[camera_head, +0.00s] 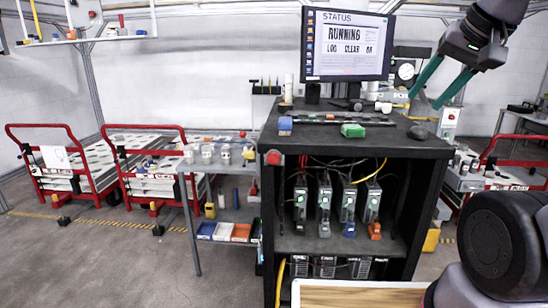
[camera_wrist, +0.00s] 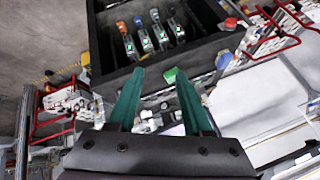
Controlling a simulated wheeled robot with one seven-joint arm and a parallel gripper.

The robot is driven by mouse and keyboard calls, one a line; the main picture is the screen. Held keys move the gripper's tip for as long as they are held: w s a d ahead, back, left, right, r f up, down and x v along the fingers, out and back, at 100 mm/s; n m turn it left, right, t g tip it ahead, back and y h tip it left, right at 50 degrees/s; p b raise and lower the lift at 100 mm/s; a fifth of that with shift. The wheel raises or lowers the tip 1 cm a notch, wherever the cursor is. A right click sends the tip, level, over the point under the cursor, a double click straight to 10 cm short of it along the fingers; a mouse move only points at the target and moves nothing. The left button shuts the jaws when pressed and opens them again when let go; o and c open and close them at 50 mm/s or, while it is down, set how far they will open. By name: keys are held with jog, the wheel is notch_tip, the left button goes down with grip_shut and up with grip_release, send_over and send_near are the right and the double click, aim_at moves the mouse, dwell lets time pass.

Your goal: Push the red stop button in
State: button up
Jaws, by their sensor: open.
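A round red button (camera_head: 273,157) sits at the front left corner of the black cabinet (camera_head: 420,147), just below its top. It also shows in the wrist view as a red disc (camera_wrist: 231,23) at the upper right. My gripper (camera_head: 425,101), with teal fingers, is high at the right of the monitor, well away from the button. In the wrist view the fingers (camera_wrist: 160,73) are spread with nothing held between them. Whether the button is pressed in cannot be told.
A monitor (camera_head: 345,45) stands at the back of the cabinet top. Several lit modules (camera_head: 323,200) stand on the shelf below. A grey side table with cups is at the left.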

dwell(0.4)
jog(key=c, duration=0.4)
jog(key=shift+w+a, duration=0.1)
jog(key=shift+w, duration=0.1)
grip_shut()
jog(key=w+a+f+n, duration=0.4)
jog(key=w+a+n, duration=0.1)
jog(key=w+n, duration=0.15)
jog(key=w+a+f+n+y, duration=0.1)
jog(key=a+f+n, duration=0.2)
jog(key=a, duration=0.4)
jog(key=w+a+f+n+g, duration=0.1)
jog(key=a+f+n, duration=0.2)
jog(key=a+n, duration=0.3)
jog(key=w+a+f+n+y, duration=0.1)
jog(key=a+f+n, duration=0.3)
jog(key=a, duration=0.4)
jog(key=shift+w+a+n+y, duration=0.2)
jog(key=shift+w+n+y, duration=0.1)
jog(key=shift+n, duration=0.45)
jog(key=shift+f, duration=0.15)
